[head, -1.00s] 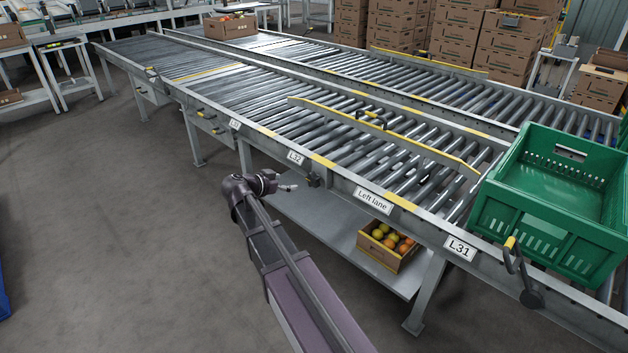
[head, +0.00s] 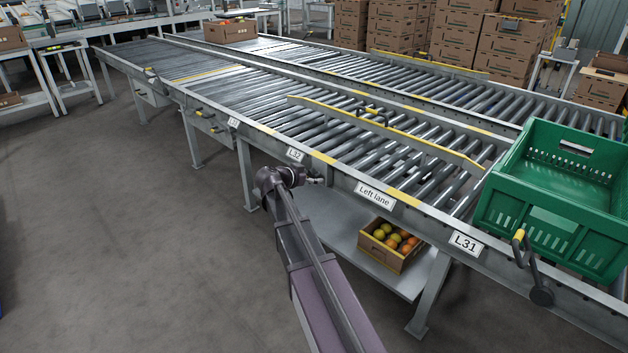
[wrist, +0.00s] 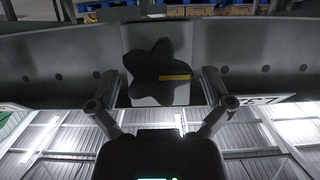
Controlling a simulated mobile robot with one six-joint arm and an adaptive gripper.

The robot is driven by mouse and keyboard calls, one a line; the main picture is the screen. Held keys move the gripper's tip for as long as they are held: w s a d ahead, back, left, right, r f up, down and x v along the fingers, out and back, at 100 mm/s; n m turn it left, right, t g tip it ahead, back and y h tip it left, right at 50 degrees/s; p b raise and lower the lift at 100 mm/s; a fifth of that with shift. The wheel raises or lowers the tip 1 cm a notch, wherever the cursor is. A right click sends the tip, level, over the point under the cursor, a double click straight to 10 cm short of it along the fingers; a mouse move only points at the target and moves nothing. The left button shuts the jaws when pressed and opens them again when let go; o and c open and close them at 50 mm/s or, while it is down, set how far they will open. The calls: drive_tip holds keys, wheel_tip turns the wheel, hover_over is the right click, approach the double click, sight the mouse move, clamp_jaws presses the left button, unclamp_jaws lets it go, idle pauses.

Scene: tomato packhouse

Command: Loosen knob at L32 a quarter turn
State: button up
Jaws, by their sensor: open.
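The knob (wrist: 158,72) is a dark, star-shaped handwheel with a yellow pointer line, on a pale plate on the grey conveyor side rail. The line lies level and points right in the wrist view. My gripper (wrist: 158,88) is open, its two fingers apart on the left and right of the knob, and no contact shows. In the head view my gripper (head: 306,176) is at the rail just below the L32 label (head: 295,154) and mostly covers the knob there. A label, upside down and partly cut, shows in the wrist view (wrist: 265,99).
The rail (head: 337,181) runs along the roller conveyor. A lower shelf (head: 345,240) holds a box of fruit (head: 377,256). A green crate (head: 535,215) and a yellow-gripped lever (head: 530,265) are at the right near L31. The floor at left is clear.

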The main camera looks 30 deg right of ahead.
drive_tip(key=shift+w+d+f, duration=0.15)
drive_tip(key=shift+d+f, duration=0.05)
drive_tip(key=shift+d, duration=0.35)
drive_tip(key=c, duration=1)
